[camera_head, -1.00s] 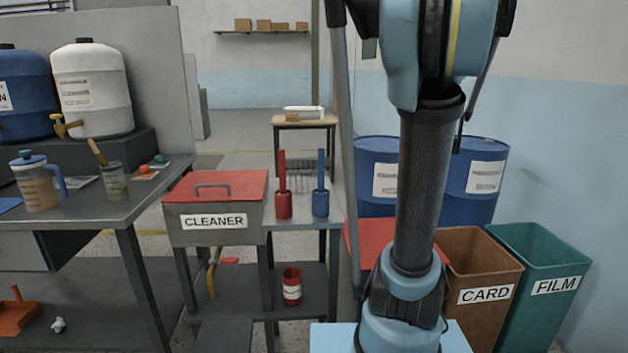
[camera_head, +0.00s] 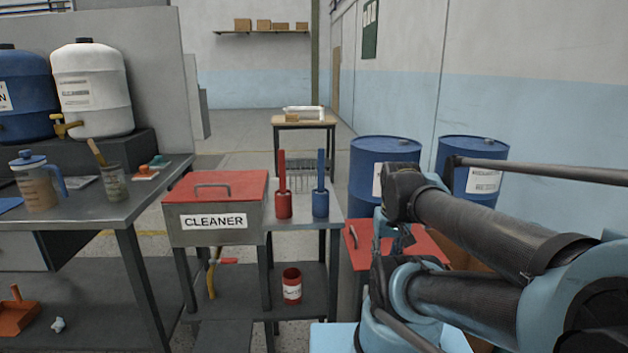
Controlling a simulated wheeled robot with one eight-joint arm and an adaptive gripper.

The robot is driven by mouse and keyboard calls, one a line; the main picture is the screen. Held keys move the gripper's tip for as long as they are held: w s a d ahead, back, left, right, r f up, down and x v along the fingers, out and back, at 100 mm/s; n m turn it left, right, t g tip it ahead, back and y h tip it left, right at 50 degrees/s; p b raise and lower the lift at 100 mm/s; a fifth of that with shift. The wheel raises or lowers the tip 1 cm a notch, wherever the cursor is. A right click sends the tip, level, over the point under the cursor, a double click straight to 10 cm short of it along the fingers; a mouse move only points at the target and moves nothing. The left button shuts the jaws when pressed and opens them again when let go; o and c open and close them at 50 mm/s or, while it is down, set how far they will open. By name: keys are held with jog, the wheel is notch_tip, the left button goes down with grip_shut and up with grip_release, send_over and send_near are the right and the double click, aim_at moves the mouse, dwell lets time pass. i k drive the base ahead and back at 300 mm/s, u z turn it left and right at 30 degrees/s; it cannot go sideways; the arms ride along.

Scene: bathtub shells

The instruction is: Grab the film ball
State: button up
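A small crumpled pale blue-white lump (camera_head: 57,324), which looks like the film ball, lies on the low grey surface under the left workbench, to the right of an orange dustpan. My arm is folded at the lower right. The dark parts of what seems to be my gripper (camera_head: 398,238) are in front of a red-lidded box, far to the right of the lump and apart from it. My arm links partly cover the gripper, and its fingers cannot be made out.
The CLEANER box (camera_head: 213,222) stands right of the bench, beside red and blue brushes. A red can (camera_head: 291,286) stands on the lower shelf. Blue drums (camera_head: 384,150) stand at the right.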

aim_at(60, 324)
jog(key=z, duration=0.3)
jog(key=k, duration=1.4)
jog(key=u, duration=0.3)
jog(key=i, duration=1.05)
jog(key=u, duration=0.85)
